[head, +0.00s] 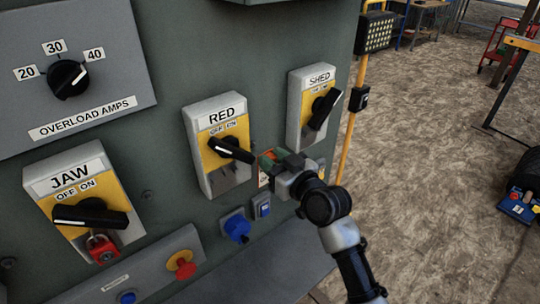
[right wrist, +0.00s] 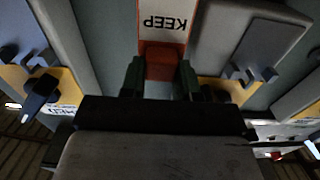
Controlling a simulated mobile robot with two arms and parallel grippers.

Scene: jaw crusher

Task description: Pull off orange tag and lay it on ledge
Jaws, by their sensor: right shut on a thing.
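The orange tag (head: 268,155) shows as a small orange patch with a pale lower part, beside the RED switch. My right gripper (head: 272,160) is shut on it, in front of the panel between the RED and SHED switches. In the right wrist view the orange end of the tag (right wrist: 162,62) sits between the two fingers (right wrist: 161,78), and its white face reads KEEP upside down. Whether the tag still touches the panel or a switch is hidden. The grey ledge (head: 265,266) runs along the foot of the panel. My left gripper is out of view.
The RED switch (head: 220,140) and SHED switch (head: 312,105) flank my gripper. The JAW switch (head: 85,200) carries a red padlock (head: 102,248). A blue socket (head: 237,227) juts out above the ledge. A yellow post (head: 352,130) stands right of the panel.

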